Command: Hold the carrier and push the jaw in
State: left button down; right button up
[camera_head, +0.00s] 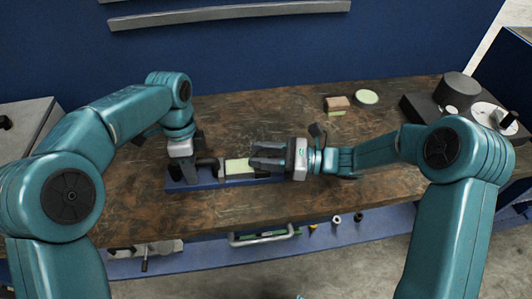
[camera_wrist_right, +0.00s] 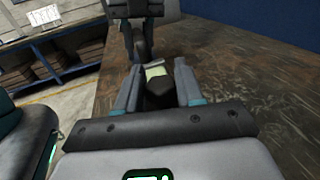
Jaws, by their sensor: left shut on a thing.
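My left gripper (camera_head: 182,178) points down and is shut on a dark part, apparently the carrier (camera_head: 208,163), at the left of a blue base plate (camera_head: 222,181); its fingertips are partly hidden. A pale green block (camera_head: 238,166) lies to the right of it, above the plate. My right gripper (camera_head: 252,157) points left, its fingers just right of and partly over the pale block. In the right wrist view its two fingers (camera_wrist_right: 160,75) stand apart on both sides of a black piece, perhaps the jaw (camera_wrist_right: 158,92). I cannot tell whether they grip it.
A brown block (camera_head: 338,102) and a round pale green disc (camera_head: 367,97) lie further back on the brown worktop (camera_head: 300,210). Dark microscope parts (camera_head: 457,90) stand at the back right. The worktop's front is clear. A handle and small parts hang below the front edge.

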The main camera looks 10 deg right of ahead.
jog(key=o, duration=0.3)
jog(key=v, duration=1.2)
pick_arm(q)
jog(key=c, duration=0.8)
grip_release()
